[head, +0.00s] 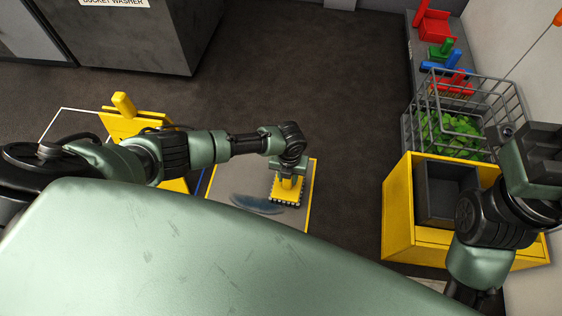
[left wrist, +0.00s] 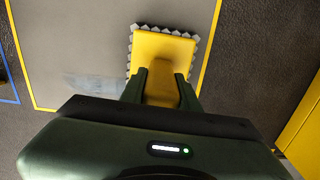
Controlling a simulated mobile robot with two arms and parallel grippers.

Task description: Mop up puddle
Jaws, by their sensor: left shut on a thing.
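The puddle (head: 258,204) is a bluish, shiny patch on a grey mat (head: 228,181) with a yellow border. In the left wrist view it shows as a faint streak (left wrist: 92,82). A yellow mop (head: 286,189) with a grey fringed edge is on or just above the mat, right of the puddle and close to its right end. My left gripper (head: 290,172) is shut on the mop's yellow handle, seen between the fingers in the left wrist view (left wrist: 161,84). My right gripper (head: 538,160) is at the right edge; its fingers are not clear.
A yellow cabinet (head: 398,205) with a dark bin (head: 447,190) stands to the right. A wire basket (head: 412,130) with green leaves is behind it, near red, green and blue tools. A yellow stand (head: 120,124) is left of the mat. Dark floor behind the mat is clear.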

